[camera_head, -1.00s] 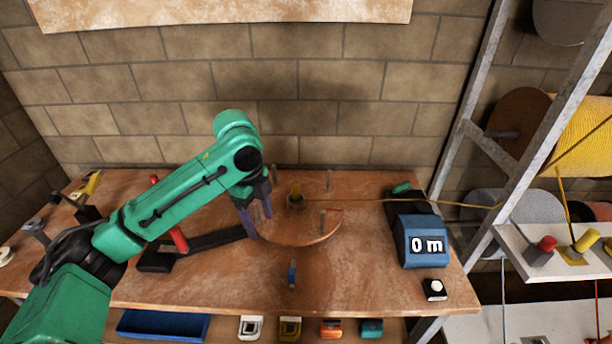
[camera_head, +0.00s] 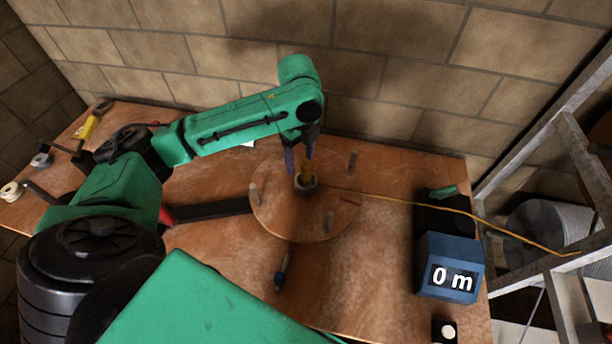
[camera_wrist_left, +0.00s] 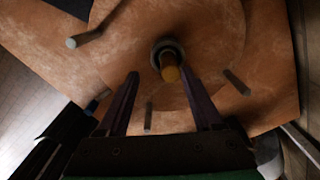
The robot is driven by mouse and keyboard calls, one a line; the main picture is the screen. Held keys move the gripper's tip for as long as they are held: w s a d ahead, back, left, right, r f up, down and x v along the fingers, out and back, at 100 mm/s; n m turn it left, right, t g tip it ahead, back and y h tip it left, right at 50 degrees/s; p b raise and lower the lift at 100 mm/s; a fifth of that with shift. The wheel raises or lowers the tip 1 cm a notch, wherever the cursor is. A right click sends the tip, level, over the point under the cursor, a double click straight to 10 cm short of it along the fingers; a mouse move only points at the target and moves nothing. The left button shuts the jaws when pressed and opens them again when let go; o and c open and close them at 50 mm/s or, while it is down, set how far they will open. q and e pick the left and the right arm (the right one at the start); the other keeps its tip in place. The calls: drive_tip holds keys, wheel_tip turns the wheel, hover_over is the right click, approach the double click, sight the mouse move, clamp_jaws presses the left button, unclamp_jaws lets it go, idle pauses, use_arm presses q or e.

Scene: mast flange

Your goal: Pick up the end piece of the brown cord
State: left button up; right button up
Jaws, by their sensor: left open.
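The cord (camera_head: 400,201), yellow-brown, runs from the hub of a round wooden disc (camera_head: 275,222) past the blue counter to the rack at right. A short brownish-yellow cylinder, seemingly the cord's end piece (camera_head: 306,172), stands upright in the grey hub ring (camera_head: 306,184). The left wrist view shows the end piece (camera_wrist_left: 170,73) from above, in the ring (camera_wrist_left: 163,47). My left gripper (camera_head: 300,165) is open over the hub, pointing down. In the wrist view its fingertips (camera_wrist_left: 160,77) lie either side of the end piece; contact cannot be told. My right gripper is not in view.
Several upright pegs (camera_head: 352,162) stand around the disc. A blue counter (camera_head: 450,268) reading 0 m stands at right. A black bar (camera_head: 212,210) lies left of the disc, and a small blue-tipped item (camera_head: 281,272) lies in front. The brick wall is close behind.

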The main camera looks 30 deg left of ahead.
sight(306, 172)
use_arm(q)
drive_tip(key=f, duration=0.2)
drive_tip(key=w+f+p, duration=0.1)
drive_tip(key=f, duration=0.1)
drive_tip(key=d+f+p, duration=0.1)
drive_tip(key=shift+w+f, duration=0.2)
drive_tip(key=shift+f, duration=0.6)
drive_tip(key=shift+s, duration=0.15)
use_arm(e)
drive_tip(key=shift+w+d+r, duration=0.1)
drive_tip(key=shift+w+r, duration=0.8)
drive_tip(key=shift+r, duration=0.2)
use_arm(q)
drive_tip(key=shift+f, duration=0.1)
clamp_jaws()
drive_tip(key=shift+a, duration=0.1)
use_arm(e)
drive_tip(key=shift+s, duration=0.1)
